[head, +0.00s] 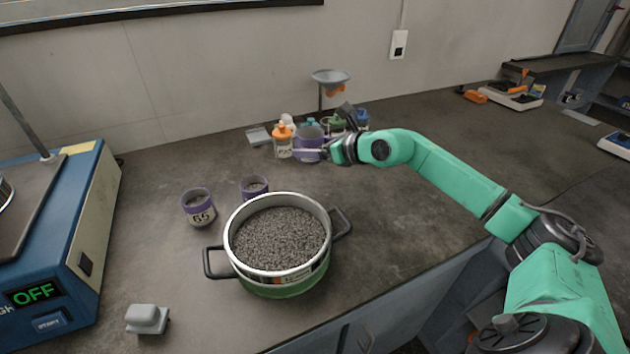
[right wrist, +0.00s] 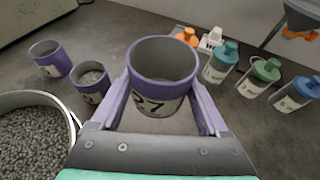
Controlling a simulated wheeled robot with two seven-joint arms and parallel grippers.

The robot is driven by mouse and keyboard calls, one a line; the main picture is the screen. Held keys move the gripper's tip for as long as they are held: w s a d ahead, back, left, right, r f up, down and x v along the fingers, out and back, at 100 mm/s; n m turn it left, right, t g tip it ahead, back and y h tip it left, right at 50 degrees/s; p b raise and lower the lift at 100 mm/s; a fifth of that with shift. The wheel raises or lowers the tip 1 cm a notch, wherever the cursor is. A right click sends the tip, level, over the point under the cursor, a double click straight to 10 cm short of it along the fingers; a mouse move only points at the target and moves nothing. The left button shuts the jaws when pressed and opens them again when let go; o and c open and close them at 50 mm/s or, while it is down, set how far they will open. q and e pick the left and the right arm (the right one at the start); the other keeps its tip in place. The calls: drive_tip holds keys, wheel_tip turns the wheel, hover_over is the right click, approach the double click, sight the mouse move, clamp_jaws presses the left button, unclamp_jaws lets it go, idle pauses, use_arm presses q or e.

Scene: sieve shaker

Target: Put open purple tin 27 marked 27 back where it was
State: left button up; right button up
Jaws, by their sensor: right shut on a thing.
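The open purple tin 27 (right wrist: 160,105) is upright between the two purple fingers of my right gripper (right wrist: 160,88) in the right wrist view. Its pale label shows a 7 clearly, and its grey inside looks empty. In the head view the tin (head: 306,138) is at the back of the bench, beside an orange-capped bottle (head: 283,145). My right gripper (head: 312,151) is shut on it there. I cannot tell whether the tin's base touches the bench. My left gripper is not in view.
Purple tin 65 (head: 199,211) and another purple tin (head: 254,187) with grains stand behind the sieve pot (head: 283,275) full of grey grains. Several capped bottles (right wrist: 221,63) and a funnel stand (head: 330,78) are close by. A blue shaker (head: 75,240) reading OFF is at left.

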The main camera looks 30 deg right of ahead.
sight(313, 190)
wheel_tip(313, 190, down, 10)
drive_tip(key=shift+w+r+b, duration=0.1)
drive_tip(key=shift+b, duration=0.5)
drive_tip(key=shift+w+d+f, duration=0.1)
drive_tip(key=shift+d+f, duration=0.05)
drive_tip(key=shift+f, duration=0.25)
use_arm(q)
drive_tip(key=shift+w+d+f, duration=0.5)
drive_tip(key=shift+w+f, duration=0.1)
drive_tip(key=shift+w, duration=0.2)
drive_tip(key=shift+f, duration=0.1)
use_arm(e)
drive_tip(key=shift+f, duration=0.15)
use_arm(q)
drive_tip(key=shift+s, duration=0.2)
use_arm(e)
drive_tip(key=o, duration=1.3)
drive_tip(key=shift+o, duration=0.2)
